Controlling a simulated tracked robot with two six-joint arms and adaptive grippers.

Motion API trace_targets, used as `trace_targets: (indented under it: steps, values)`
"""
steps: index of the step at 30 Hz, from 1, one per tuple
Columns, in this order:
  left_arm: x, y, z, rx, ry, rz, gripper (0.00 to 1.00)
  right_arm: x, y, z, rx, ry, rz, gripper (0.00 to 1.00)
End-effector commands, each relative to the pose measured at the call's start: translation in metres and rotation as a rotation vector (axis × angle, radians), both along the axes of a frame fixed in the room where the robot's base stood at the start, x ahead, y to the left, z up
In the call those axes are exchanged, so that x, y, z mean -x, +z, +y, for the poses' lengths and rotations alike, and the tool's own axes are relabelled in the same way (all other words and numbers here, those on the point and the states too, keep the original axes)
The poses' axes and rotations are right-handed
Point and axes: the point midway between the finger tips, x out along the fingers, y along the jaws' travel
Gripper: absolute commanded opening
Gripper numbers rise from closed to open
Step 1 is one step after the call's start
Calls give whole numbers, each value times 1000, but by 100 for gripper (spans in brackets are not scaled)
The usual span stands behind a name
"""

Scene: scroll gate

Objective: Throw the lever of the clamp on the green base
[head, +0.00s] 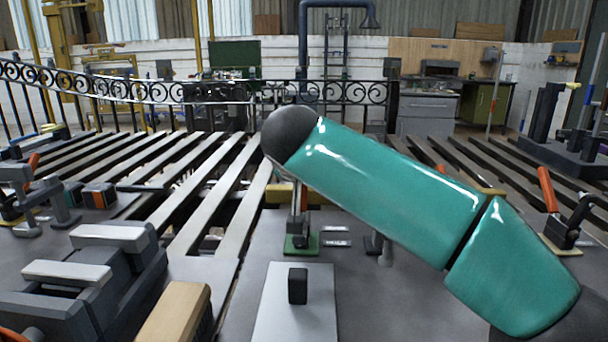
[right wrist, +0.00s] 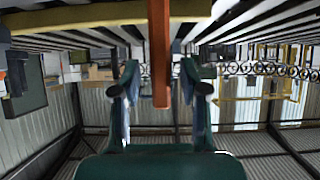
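The green base (head: 300,244) sits on the grey table near the middle of the head view. A metal clamp (head: 299,208) stands on it; its upper part is hidden behind my teal right arm. In the right wrist view an orange lever handle (right wrist: 160,60) hangs down from the top between the two fingers of my right gripper (right wrist: 160,92). The fingers are apart, with a gap on each side of the handle. My right gripper is hidden in the head view. My left gripper is in neither view.
A clamp with an orange handle (head: 547,190) stands at the right. A dark vise (head: 95,275) and wooden block (head: 174,314) are at the front left. A pale plate (head: 296,320) with a black block (head: 298,286) lies in front of the green base. Slats (head: 215,205) lie behind.

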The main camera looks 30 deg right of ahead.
Motion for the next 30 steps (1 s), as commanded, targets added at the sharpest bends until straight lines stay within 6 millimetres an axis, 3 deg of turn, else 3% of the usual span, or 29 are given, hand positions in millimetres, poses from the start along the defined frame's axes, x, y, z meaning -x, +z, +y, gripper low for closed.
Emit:
trace_targets:
  steps: [10, 24, 30]
  values:
    - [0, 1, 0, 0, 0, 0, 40, 10, 8, 7, -1, 3, -3, 44]
    - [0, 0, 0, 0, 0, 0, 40, 73, 53, 46, -1, 4, -2, 44]
    - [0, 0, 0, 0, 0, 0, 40, 86, 62, 53, 0, 1, 0, 44]
